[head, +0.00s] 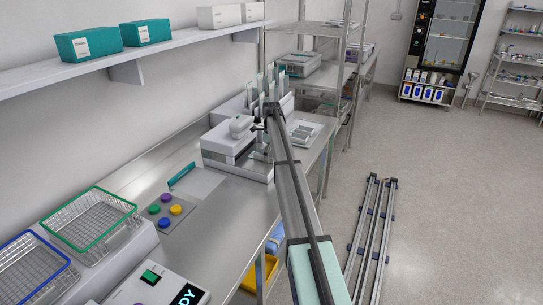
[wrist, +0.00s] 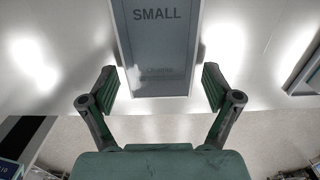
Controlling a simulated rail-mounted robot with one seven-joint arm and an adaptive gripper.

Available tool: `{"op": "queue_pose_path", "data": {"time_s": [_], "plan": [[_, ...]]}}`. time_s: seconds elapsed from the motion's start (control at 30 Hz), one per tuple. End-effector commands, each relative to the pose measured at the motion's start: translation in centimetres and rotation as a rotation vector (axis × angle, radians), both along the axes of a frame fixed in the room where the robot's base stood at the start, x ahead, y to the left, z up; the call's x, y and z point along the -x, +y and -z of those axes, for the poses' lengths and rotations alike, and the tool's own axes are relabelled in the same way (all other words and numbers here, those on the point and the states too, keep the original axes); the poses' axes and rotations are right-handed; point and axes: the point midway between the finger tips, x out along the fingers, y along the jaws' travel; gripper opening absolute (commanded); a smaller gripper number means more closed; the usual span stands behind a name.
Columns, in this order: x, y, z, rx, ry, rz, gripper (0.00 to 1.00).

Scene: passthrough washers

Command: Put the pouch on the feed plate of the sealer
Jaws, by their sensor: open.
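In the wrist view, a flat grey-blue piece marked SMALL (wrist: 160,50), apparently the pouch or its pocket, lies between and ahead of my fingers. My gripper (wrist: 160,88) is open, with one finger on each side of its near end and nothing gripped. I cannot tell whether either finger touches it. In the head view, a white bench machine (head: 222,143), apparently the sealer, stands on the steel bench. My arm reaches over the bench to its right and hides part of the area. I cannot clearly make out the feed plate.
Upright pale sheets in a rack (head: 250,103) stand behind the arm's end. Flat packs (head: 303,133) lie right of it. Green-rimmed (head: 90,220) and blue-rimmed (head: 30,270) baskets and a coloured-button panel (head: 166,211) are nearer. Open floor (head: 450,200) lies right of the bench.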

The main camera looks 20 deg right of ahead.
Motion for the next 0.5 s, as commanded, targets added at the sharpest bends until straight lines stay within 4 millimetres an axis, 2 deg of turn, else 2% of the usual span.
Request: {"op": "queue_pose_path", "data": {"time_s": [0.17,0.27,0.5], "plan": [[-0.1,0.0,-0.9,0.0,-0.001,0.0,0.88],[-0.1,0.0,-2.1,0.0,-0.001,0.0,0.88],[-0.1,0.0,-6.7,0.001,-0.002,0.0,0.88]]}}
